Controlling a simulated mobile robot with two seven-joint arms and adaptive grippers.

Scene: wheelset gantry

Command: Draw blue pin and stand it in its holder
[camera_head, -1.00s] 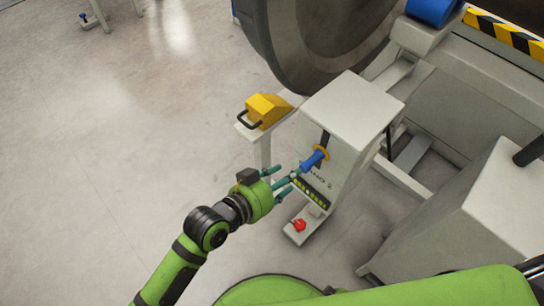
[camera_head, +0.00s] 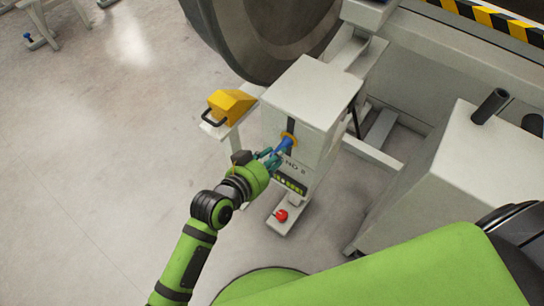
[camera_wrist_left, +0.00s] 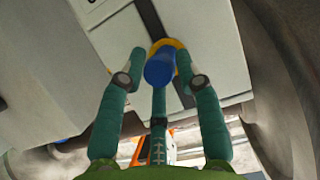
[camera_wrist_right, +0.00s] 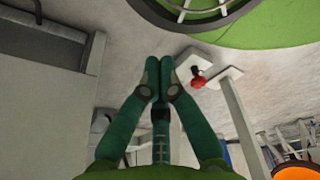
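The blue pin (camera_head: 283,146) sticks out of the front of a pale grey cabinet (camera_head: 312,95), through a yellow-orange ring (camera_head: 290,138). My left gripper (camera_head: 270,156) is at the pin's outer end. In the left wrist view, the pin's blue end (camera_wrist_left: 160,68) lies between the spread fingers of my left gripper (camera_wrist_left: 160,62). A gap shows on the left side; contact on the right side is unclear. In the right wrist view, my right gripper (camera_wrist_right: 159,70) has its fingertips together with nothing between them. I cannot make out the pin's holder for sure.
A yellow block with a black handle (camera_head: 230,105) sits on a bracket left of the cabinet. A red knob (camera_head: 281,215) is on the cabinet's foot. A large wheel (camera_head: 262,40) stands behind. A grey box with a dark tube (camera_head: 490,106) is at right.

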